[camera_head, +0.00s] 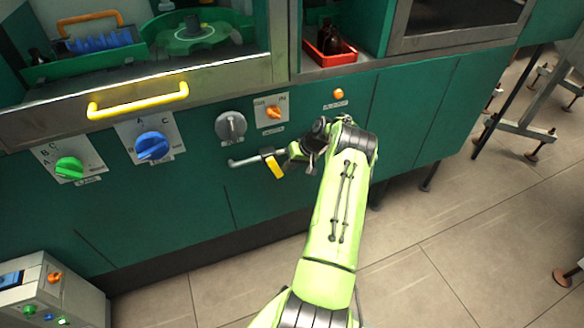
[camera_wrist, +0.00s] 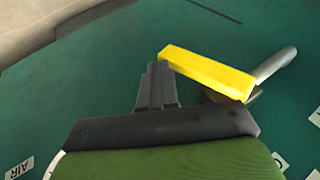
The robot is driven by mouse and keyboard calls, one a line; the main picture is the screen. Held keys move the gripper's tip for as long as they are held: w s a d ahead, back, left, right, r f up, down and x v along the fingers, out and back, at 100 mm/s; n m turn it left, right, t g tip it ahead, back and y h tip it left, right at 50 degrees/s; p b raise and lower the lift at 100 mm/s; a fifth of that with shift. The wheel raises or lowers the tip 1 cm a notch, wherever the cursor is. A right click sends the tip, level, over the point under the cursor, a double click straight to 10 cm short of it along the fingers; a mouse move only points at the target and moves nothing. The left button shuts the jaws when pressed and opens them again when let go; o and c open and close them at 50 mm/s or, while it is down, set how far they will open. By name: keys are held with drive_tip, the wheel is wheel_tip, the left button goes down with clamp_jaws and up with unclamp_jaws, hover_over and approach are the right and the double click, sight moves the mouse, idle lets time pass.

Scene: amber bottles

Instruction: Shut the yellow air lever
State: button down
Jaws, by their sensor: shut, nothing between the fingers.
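The yellow air lever (camera_head: 275,167) is a short flat bar on a grey horizontal pipe (camera_head: 243,162) at the front of the green cabinet. It slants down across the pipe line. In the wrist view the lever (camera_wrist: 208,72) lies just right of my fingertips, with the pipe (camera_wrist: 275,65) behind its right end. My gripper (camera_wrist: 157,70) is shut and empty, its tips close to the lever's free end. I cannot tell whether they touch. In the head view my gripper (camera_head: 292,152) is right beside the lever, partly hidden by my wrist.
Above the lever are a grey round knob (camera_head: 230,126) and an orange switch (camera_head: 273,112). A blue knob (camera_head: 151,146), a green knob (camera_head: 69,168) and a yellow handle (camera_head: 138,101) are to the left. A red tray (camera_head: 328,59) holds dark bottles. Floor in front is clear.

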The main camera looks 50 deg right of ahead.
drive_tip(key=shift+w+a+f+b, duration=0.35)
drive_tip(key=shift+a+f, duration=0.25)
drive_tip(key=shift+f, duration=0.15)
drive_tip(key=shift+w, duration=0.1)
idle(0.3)
drive_tip(key=p+v, duration=0.4)
drive_tip(key=v, duration=1.1)
drive_tip(key=shift+s+d, duration=0.3)
drive_tip(key=shift+s, duration=0.05)
drive_tip(key=shift+r, duration=0.1)
drive_tip(key=shift+w, duration=0.1)
